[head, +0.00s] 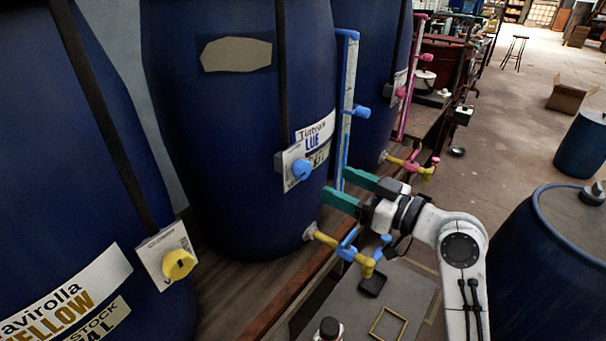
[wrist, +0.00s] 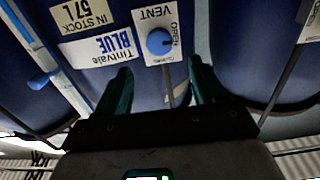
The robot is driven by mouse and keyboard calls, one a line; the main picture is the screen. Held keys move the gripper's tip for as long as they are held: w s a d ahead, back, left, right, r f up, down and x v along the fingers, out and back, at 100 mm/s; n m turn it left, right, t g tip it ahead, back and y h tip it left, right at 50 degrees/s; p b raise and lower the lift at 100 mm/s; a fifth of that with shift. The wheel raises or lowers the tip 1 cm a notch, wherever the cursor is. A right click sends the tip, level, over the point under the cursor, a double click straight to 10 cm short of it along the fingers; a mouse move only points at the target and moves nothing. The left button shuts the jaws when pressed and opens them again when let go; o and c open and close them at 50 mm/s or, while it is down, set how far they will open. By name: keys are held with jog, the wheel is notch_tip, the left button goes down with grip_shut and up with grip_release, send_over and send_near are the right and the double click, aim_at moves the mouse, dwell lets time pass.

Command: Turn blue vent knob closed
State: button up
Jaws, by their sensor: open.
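The blue vent knob (head: 301,169) sits on a white plate (head: 290,158) on the front of the blue-labelled vat (head: 230,130). The wrist view shows the knob (wrist: 159,41) upside down, with the words VENT and OPEN on the plate. I cannot tell clearly which way the knob points. My gripper (head: 336,183) has green fingers, open and empty, right of and slightly below the knob in the head view. In the wrist view my gripper (wrist: 160,68) points toward the plate, with the knob between and beyond the fingertips. The fingers do not touch the knob.
A blue-and-white level gauge (head: 347,100) stands close behind my fingers. A yellow tap with a blue handle (head: 348,246) sits below my gripper. A yellow knob (head: 178,264) is on the vat at left. A blue barrel (head: 530,250) stands at right.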

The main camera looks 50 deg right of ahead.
aim_at(307, 170)
jog(key=w+p, duration=0.2)
jog(key=w, duration=0.5)
jog(key=shift+w+a, duration=0.15)
jog(key=shift+w, duration=0.65)
jog(key=shift+c, duration=0.2)
jog(key=c, duration=1)
